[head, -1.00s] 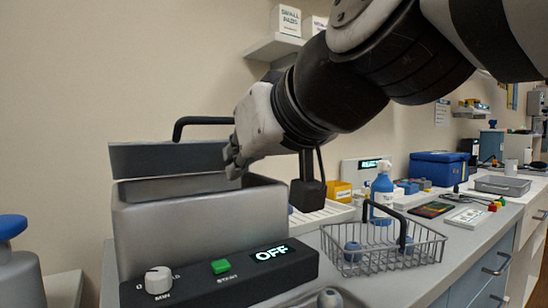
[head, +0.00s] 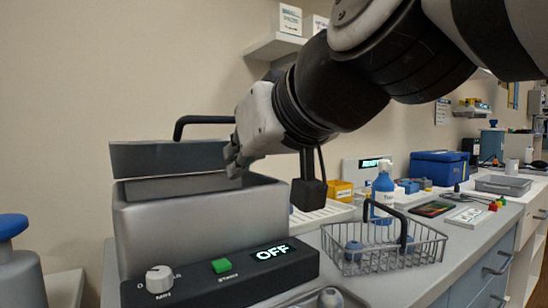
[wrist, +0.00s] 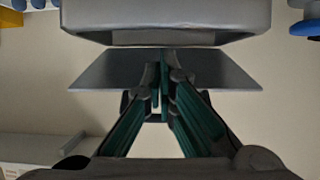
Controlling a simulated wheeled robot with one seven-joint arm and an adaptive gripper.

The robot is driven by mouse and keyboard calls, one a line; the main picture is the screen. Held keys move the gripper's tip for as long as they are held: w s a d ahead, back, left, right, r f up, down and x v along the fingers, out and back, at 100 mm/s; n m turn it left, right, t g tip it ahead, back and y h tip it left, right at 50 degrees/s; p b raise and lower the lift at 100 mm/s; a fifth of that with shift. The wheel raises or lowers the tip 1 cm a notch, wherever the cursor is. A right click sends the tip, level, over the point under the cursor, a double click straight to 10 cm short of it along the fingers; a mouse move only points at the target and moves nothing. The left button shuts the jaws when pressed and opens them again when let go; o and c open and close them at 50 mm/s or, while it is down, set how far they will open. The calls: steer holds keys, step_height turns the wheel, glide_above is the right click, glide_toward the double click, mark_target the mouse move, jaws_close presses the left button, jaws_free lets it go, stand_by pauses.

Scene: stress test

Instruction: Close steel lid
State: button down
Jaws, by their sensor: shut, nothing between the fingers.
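The steel lid (head: 165,157) sits raised over the back left of the grey steel tank (head: 205,220), with a black bar handle (head: 203,120) on top. The tank's opening shows uncovered at the right. My gripper (head: 233,168) is at the lid's right end, above the tank's opening. In the wrist view my gripper (wrist: 163,85) is shut with nothing held, its fingertips overlapping the lid (wrist: 100,73) in the picture. Whether they touch it I cannot tell. The tank (wrist: 165,18) shows at the top of the wrist view.
The tank's front panel (head: 222,276) has a knob, a green button and a display reading OFF. A wire basket (head: 375,262) with a raised handle stands close at the right. A blue-topped vessel (head: 14,270) stands at the left. A wall shelf (head: 275,47) is above.

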step_height(320, 180, up, 4)
steer(key=p, duration=0.3)
steer(key=s+d+f+p, duration=0.1)
steer(key=s+d, duration=0.4)
steer(key=s, duration=0.2)
steer(key=w+a+r+g+h+p, duration=0.3)
steer(key=r+p, duration=0.6)
steer(key=p, duration=1)
steer(key=w+a+r+g+h+p, duration=0.1)
steer(key=w+a+r+g+p, duration=0.3)
steer(key=r+p, duration=1)
steer(key=shift+t, duration=0.7)
steer(key=w+f+p, duration=0.1)
steer(key=f+p, duration=0.1)
steer(key=f, duration=0.3)
steer(key=w+a+f+p, duration=0.1)
steer(key=w+f+p, duration=0.1)
steer(key=f, duration=0.3)
steer(key=w+f+p, duration=0.1)
steer(key=f+p, duration=0.1)
steer(key=f, duration=0.3)
steer(key=shift+w+a, duration=0.15)
steer(key=shift+w, duration=0.2)
steer(key=shift+s+f, duration=0.1)
steer(key=shift+f, duration=0.7)
